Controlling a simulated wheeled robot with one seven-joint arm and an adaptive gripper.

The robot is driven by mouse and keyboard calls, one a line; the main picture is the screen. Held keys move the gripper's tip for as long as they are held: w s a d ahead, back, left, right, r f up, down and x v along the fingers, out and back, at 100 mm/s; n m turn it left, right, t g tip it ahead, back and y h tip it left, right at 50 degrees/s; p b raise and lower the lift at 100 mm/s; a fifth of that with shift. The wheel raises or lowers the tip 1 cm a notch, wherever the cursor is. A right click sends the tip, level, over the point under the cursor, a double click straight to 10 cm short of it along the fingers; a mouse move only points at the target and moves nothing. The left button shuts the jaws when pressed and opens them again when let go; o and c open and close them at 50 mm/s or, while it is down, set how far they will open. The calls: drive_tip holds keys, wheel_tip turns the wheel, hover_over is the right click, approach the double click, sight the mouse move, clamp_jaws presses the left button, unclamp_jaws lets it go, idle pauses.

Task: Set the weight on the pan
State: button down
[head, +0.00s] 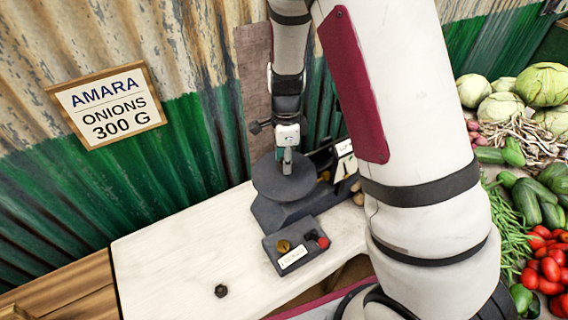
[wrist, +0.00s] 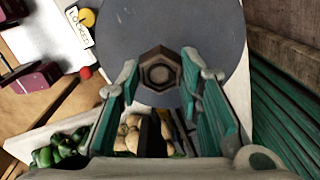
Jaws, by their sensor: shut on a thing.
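A dark hexagonal weight (wrist: 160,74) with a round knob sits between the fingertips of my gripper (wrist: 160,82) in the wrist view. My gripper is shut on it, with teal finger pads on both sides. The round grey pan (wrist: 217,28) lies beneath it and fills the upper middle of that view. In the head view my gripper (head: 287,160) points down over the pan (head: 268,182) on the dark scale. I cannot make out the weight there, nor tell whether it touches the pan.
A second dark hexagonal weight (head: 221,291) lies on the white counter (head: 165,262). A small box (head: 285,262) with a yellow knob, a red knob and a label stands before the scale. A sign (head: 107,105) reads "AMARA ONIONS 300 G". Vegetables (head: 525,190) lie at right.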

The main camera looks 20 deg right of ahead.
drive_tip(key=shift+w, duration=0.65)
drive_tip(key=shift+f+p, duration=0.35)
drive_tip(key=shift+f, duration=1.4)
drive_tip(key=shift+f, duration=0.1)
drive_tip(key=c, duration=1.1)
unclamp_jaws()
drive_tip(key=shift+f, duration=0.1)
